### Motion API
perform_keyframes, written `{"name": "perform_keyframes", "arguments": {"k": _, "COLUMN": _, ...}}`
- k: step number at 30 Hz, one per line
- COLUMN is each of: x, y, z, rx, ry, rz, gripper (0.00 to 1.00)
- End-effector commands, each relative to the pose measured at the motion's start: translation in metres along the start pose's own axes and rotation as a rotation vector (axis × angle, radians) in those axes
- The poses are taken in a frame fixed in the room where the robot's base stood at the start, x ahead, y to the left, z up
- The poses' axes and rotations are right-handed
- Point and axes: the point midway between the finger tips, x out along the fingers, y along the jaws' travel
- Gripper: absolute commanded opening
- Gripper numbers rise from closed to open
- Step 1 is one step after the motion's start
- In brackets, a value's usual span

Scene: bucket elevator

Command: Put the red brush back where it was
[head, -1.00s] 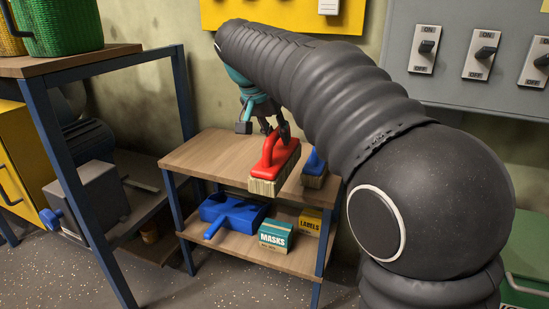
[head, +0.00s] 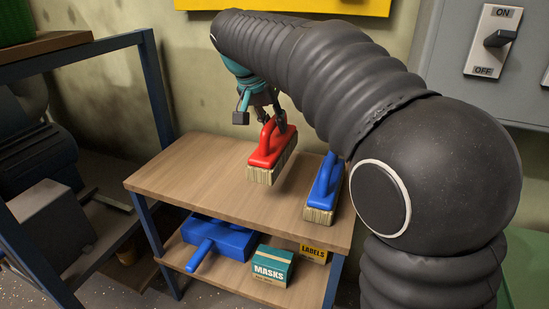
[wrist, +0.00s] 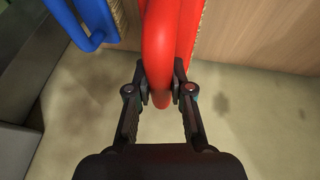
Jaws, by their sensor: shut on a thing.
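The red brush (head: 268,152) has a red handle and pale bristles pointing down. My gripper (head: 273,120) is shut on its handle and holds it over the wooden table top (head: 190,172). A shadow shows beside the bristles; I cannot tell for sure how far they are above the wood. In the wrist view the fingers (wrist: 160,92) close on both sides of the red handle (wrist: 160,45). A blue brush (head: 322,190) stands on the table to the right of the red one, partly hidden by my arm.
The lower shelf holds a blue object (head: 215,240), a teal MASKS box (head: 272,266) and a yellow LABELS box (head: 313,252). A grey switch panel (head: 455,60) is on the wall at right. The table top's left part is bare. A blue-framed stand (head: 155,90) is at left.

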Motion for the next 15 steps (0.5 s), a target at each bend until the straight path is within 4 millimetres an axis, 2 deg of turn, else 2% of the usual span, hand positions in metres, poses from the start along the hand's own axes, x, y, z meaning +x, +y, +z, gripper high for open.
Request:
{"name": "perform_keyframes", "arguments": {"k": 3, "x": 0.018, "y": -0.004, "z": 0.008, "rx": 0.0, "ry": 0.0, "rz": 0.0, "gripper": 0.0}}
{"name": "perform_keyframes", "arguments": {"k": 11, "x": 0.035, "y": -0.006, "z": 0.014, "rx": 0.002, "ry": 0.0, "rz": 0.001, "gripper": 0.0}}
{"name": "perform_keyframes", "arguments": {"k": 15, "x": 0.053, "y": -0.009, "z": 0.021, "rx": 0.003, "ry": -0.001, "rz": 0.003, "gripper": 0.0}}
